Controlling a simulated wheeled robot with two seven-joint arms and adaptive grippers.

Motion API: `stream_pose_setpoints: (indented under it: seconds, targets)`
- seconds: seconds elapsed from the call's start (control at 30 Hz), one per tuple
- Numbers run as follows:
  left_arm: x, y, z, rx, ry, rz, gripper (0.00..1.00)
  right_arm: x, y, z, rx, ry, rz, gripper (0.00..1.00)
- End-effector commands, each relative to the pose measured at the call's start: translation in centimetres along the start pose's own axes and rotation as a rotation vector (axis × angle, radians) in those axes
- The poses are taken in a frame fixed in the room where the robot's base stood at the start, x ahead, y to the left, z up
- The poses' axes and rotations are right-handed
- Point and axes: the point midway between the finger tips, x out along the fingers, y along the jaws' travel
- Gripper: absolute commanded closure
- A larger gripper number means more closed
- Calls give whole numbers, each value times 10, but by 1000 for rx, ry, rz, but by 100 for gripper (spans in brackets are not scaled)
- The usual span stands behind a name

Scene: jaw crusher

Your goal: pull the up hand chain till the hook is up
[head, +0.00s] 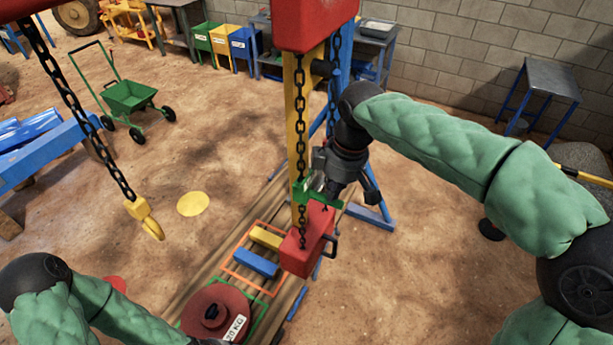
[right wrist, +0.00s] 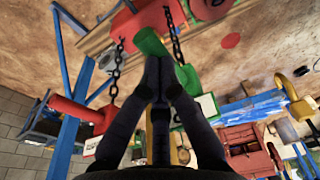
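A yellow hook (head: 148,218) hangs on a dark load chain (head: 80,110) at the left in the head view, above the dirt floor. Two hand chains hang below the red hoist housing (head: 315,20): a nearer one (head: 300,120) and a farther one (head: 333,80). A green piece (head: 303,190) sits on the nearer chain, above a red box (head: 300,255). My right gripper (head: 322,186) is at the green piece. In the right wrist view its fingertips (right wrist: 158,64) meet around the green piece (right wrist: 150,42). My left arm shows at lower left; its gripper is out of view.
A yellow and blue post stands behind the chains. Below lies a wooden platform with a yellow block (head: 266,237), a blue block (head: 256,262) and a red weight (head: 200,310). A yellow disc (head: 193,204) lies near the hook. A green cart (head: 128,97) stands farther back.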

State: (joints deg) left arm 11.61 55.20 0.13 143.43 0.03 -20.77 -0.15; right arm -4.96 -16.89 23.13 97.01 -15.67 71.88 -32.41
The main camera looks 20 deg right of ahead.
Motion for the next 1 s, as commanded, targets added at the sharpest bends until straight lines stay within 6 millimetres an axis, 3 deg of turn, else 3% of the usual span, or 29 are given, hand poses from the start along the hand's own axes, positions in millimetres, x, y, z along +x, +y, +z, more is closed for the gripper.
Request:
stream_pose_setpoints:
  seconds: [1.0]
  targets:
    - [45,-16,-2,0,0,0,60,63,0,10,-1,-3,-2,100]
